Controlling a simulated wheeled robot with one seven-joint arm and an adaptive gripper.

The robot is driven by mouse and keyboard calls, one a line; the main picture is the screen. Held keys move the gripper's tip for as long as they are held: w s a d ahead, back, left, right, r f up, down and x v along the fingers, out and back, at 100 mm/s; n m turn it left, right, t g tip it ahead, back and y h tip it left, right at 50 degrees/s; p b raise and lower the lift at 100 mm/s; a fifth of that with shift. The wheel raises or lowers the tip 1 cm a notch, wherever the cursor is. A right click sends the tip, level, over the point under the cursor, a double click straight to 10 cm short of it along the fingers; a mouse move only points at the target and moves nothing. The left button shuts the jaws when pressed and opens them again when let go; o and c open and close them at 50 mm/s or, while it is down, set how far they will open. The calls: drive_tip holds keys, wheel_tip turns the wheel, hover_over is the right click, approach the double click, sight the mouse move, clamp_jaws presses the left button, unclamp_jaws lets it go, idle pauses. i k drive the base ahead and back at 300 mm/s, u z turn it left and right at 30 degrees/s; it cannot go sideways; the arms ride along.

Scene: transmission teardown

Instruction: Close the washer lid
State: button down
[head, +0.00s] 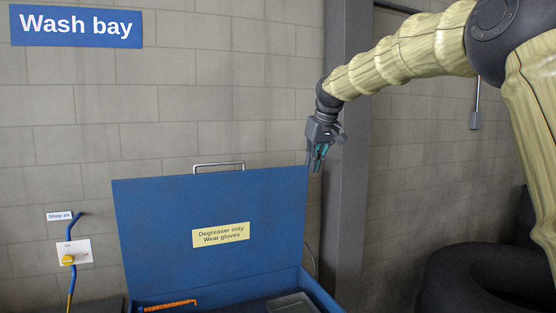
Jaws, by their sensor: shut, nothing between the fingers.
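The blue washer lid (160,235) stands open and upright against the wall side, with a yellow label (221,235) reading "Degreaser only Wear gloves" on its inner face. A metal handle (219,165) sits on its top edge. The blue washer (318,292) is cut off by the bottom of the head view; only part of its inside shows. My gripper (317,160) points down near the lid's upper right corner. It is shut and empty. How far it is from the lid in depth is hard to tell.
An orange-handled brush-like thing (172,305) and a grey tray (291,304) show in the washer. A shop air valve (68,260) is on the wall at left. A grey column (347,220) stands behind my gripper. Black tyres (480,278) lie at lower right.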

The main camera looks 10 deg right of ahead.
sight(178, 232)
drive_tip(key=i, duration=1.55)
